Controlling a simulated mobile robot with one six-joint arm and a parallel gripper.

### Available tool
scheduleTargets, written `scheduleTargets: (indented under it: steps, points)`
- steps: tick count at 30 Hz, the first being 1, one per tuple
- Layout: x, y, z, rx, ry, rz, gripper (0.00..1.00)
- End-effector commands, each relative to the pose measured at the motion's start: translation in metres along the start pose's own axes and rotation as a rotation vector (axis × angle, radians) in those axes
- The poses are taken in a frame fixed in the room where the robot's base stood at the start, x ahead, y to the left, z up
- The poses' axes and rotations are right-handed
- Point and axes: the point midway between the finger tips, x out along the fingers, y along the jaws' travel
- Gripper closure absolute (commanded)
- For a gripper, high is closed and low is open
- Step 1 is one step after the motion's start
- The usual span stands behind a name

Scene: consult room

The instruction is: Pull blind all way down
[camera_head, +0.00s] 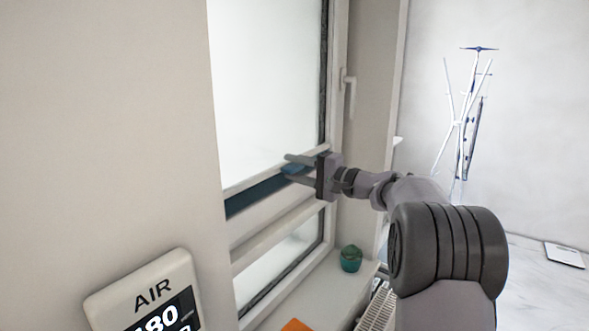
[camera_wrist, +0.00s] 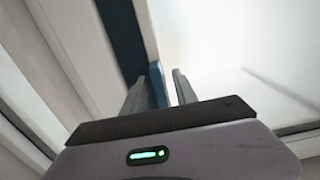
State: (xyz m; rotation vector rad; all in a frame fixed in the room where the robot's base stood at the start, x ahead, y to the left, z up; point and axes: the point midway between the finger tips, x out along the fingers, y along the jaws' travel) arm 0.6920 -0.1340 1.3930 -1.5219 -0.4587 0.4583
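The blind shows as a dark blue strip (camera_head: 255,193) across the window, just above the horizontal frame rail. Bright pane fills the window above it. In the wrist view the dark blue strip (camera_wrist: 122,38) runs up from behind the left finger. A small blue tab (camera_head: 293,169) sticks out near the strip's right end. My gripper (camera_head: 289,168) is at this tab, with one finger above and one below it. In the wrist view the tab (camera_wrist: 158,84) stands between the fingers, with a visible gap to the right finger. The gripper looks open around it.
Below the rail is a lower pane (camera_head: 280,262) and a sill (camera_head: 325,290) with a teal pot (camera_head: 351,258) and an orange object (camera_head: 296,325). A window handle (camera_head: 349,92) is above my gripper. A radiator (camera_head: 378,308) stands under the sill. An air monitor (camera_head: 150,292) is at left.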

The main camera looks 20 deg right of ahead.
Motion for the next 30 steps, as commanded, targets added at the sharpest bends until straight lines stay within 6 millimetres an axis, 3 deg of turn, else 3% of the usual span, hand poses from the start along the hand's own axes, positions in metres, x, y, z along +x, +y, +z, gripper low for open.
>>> scheduleTargets:
  steps: [5, 8, 21, 25, 30]
  points:
    - [-0.004, 0.0, 0.0, 0.0, 0.001, 0.0, 0.65]
    - [-0.019, 0.0, -0.001, 0.0, 0.002, 0.001, 0.65]
    - [-0.144, 0.0, -0.001, 0.001, 0.004, 0.0, 0.65]
    - [-0.166, 0.0, -0.001, -0.001, 0.002, 0.0, 0.65]
    - [-0.175, 0.0, 0.0, 0.0, 0.001, 0.0, 0.65]
